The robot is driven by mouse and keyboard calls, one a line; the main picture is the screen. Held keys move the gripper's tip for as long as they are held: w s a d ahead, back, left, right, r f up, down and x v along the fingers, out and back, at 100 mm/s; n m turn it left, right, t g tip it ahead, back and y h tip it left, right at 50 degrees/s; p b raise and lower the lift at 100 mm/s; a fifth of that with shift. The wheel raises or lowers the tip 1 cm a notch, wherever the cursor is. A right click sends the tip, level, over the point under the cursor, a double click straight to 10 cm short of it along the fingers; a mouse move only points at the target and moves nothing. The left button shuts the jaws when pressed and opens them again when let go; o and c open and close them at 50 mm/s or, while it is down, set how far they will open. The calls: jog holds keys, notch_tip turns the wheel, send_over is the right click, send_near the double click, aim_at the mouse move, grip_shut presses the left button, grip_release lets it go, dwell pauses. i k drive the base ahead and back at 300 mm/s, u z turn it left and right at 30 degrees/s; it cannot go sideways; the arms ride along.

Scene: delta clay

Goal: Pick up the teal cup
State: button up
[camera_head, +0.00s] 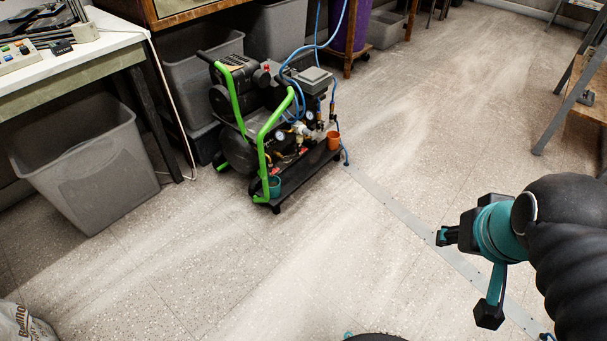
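The teal cup (275,186) is small and stands at the near left end of a dark platform (300,178) at the front of the air compressor, close to its green frame. An orange cup (333,140) stands at the platform's right end. My gripper (468,275) is at the lower right, well to the right of the teal cup and apart from it. Its two dark fingertips are spread wide, with nothing seen between them.
The green-framed compressor (240,100) has blue hoses and stands on the speckled floor. A grey bin (90,165) is at the left under a white-topped table (70,60). More bins are behind. A bag (24,322) is at lower left.

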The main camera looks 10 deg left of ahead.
aim_at(274, 183)
jog(key=i, duration=0.65)
jog(key=u, duration=0.8)
jog(key=i, duration=0.65)
jog(key=u, duration=0.7)
